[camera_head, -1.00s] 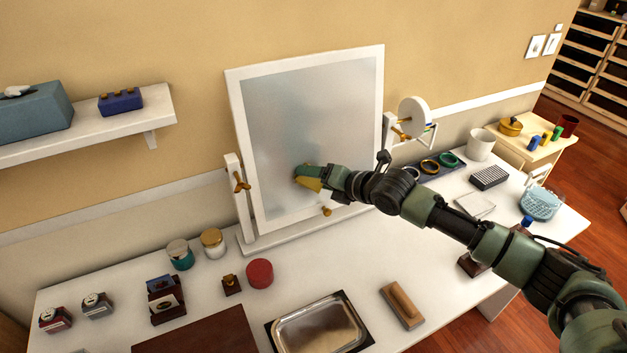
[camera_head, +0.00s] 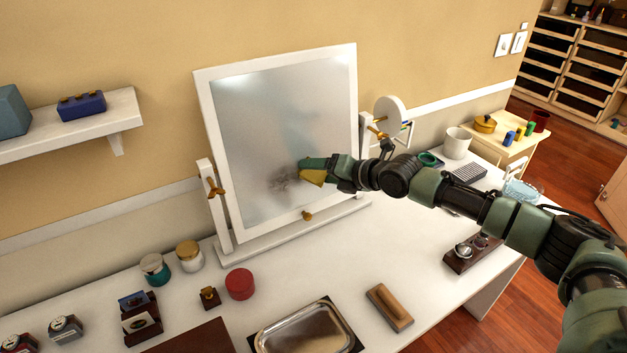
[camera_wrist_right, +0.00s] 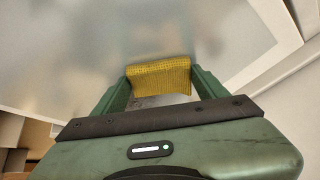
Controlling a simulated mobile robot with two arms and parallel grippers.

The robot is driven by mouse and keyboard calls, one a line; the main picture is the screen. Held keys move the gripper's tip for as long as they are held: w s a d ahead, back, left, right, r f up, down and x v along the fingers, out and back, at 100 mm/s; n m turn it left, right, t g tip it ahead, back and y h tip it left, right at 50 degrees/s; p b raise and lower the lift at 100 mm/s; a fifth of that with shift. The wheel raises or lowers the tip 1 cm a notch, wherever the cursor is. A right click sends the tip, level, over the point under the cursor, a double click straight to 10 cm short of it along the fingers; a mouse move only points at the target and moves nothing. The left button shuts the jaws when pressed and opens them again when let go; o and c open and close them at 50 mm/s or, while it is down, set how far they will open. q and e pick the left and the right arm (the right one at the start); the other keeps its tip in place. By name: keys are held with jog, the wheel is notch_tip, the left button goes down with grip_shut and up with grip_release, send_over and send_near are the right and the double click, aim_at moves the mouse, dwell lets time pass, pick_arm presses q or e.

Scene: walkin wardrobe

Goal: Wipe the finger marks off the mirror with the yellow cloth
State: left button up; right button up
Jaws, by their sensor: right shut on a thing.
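The mirror (camera_head: 275,120) stands tilted in a white frame on the white table, and it also shows in the right wrist view (camera_wrist_right: 60,60). A dark grey smudge (camera_head: 283,181) shows on the lower middle of the glass. My right gripper (camera_head: 311,170) is at the glass, just right of the smudge. It is shut on the yellow cloth (camera_wrist_right: 158,77), which spans its fingertips in the right wrist view and hangs below them in the head view (camera_head: 313,178). The cloth looks at or very near the glass; exact contact cannot be told. My left gripper is not in view.
In front of the mirror stand jars (camera_head: 189,256), a red round box (camera_head: 239,284), a metal tray (camera_head: 303,330) and a wooden brush (camera_head: 389,307). A small round mirror (camera_head: 390,116) is at the right. A wall shelf (camera_head: 122,122) is at the left.

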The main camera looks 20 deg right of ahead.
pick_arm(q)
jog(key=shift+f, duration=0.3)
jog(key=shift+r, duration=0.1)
